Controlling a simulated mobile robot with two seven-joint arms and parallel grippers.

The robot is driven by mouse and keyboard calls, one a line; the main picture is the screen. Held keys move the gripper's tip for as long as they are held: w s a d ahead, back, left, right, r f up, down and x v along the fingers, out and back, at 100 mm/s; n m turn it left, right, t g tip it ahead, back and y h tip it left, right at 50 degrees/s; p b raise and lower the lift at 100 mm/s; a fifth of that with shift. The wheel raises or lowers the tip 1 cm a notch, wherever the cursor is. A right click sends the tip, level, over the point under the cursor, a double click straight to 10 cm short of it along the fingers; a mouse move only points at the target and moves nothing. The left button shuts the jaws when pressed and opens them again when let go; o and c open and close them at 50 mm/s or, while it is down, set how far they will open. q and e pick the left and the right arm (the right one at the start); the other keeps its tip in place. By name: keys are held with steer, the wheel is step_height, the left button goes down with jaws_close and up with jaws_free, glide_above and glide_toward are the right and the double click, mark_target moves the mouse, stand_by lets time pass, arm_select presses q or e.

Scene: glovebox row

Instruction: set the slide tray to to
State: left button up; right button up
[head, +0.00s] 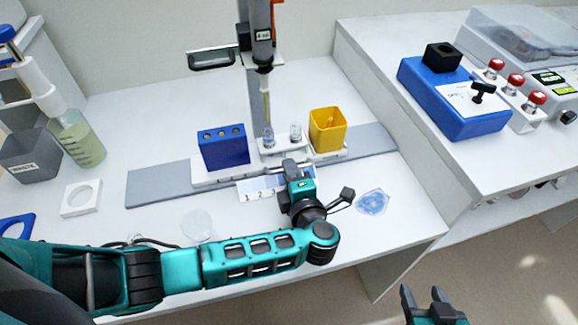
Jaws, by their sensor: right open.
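The slide tray (212,178) is a white carriage on a long grey rail (155,185). It carries a blue rack (224,150), a yellow cup (327,130) and small clear vials (295,132). A white and light-blue marked strip (255,188) lies at its front; its lettering is too small to read. My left gripper (290,168) is at the tray's front edge, right of the strip's middle; its fingertips are partly hidden, so I cannot tell whether it grips the tray. My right gripper (424,296) is open and empty, low in front of the bench.
A pipette stand (255,95) rises behind the tray. A bottle (77,140), a grey waste bin (30,153) and a white holder (81,198) stand left. A clear disc (197,225) and a blue patch (373,202) lie in front. A blue device (450,100) is right.

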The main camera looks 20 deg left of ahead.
stand_by(0.3)
arm_select(q)
jaws_close()
stand_by(0.4)
